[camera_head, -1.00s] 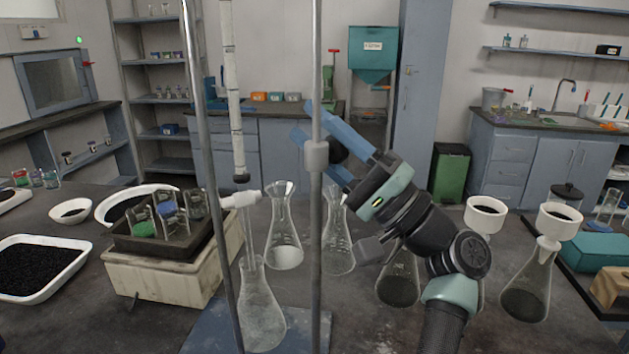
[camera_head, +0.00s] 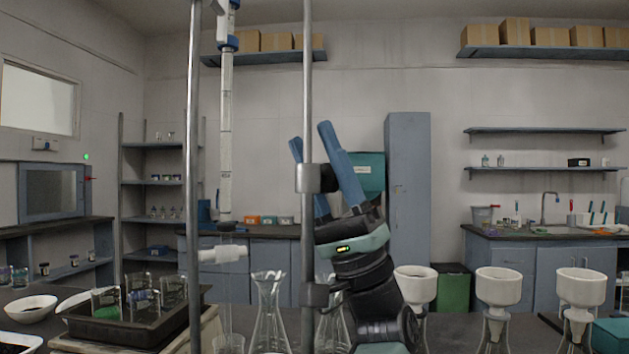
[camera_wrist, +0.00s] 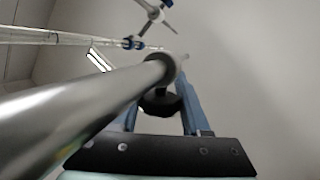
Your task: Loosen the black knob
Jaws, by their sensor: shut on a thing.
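The black knob (camera_wrist: 162,103) sits on the side of a metal collar (camera_wrist: 165,66) around a stand rod (camera_wrist: 70,122), in the wrist view. My gripper (camera_head: 310,136) has its two blue fingers pointing up, on either side of the knob, and is shut on it. The right finger shows in the wrist view; the left is partly behind the rod. In the head view the collar (camera_head: 316,178) shows on the right-hand rod, in front of my fingers.
A glass burette (camera_head: 226,130) with a white stopcock (camera_head: 223,254) hangs left of my gripper. Another upright rod (camera_head: 193,200) stands left of it. Flasks (camera_head: 269,310) and white funnels (camera_head: 497,286) stand below and to the right. A dark tray (camera_head: 130,330) holds small beakers.

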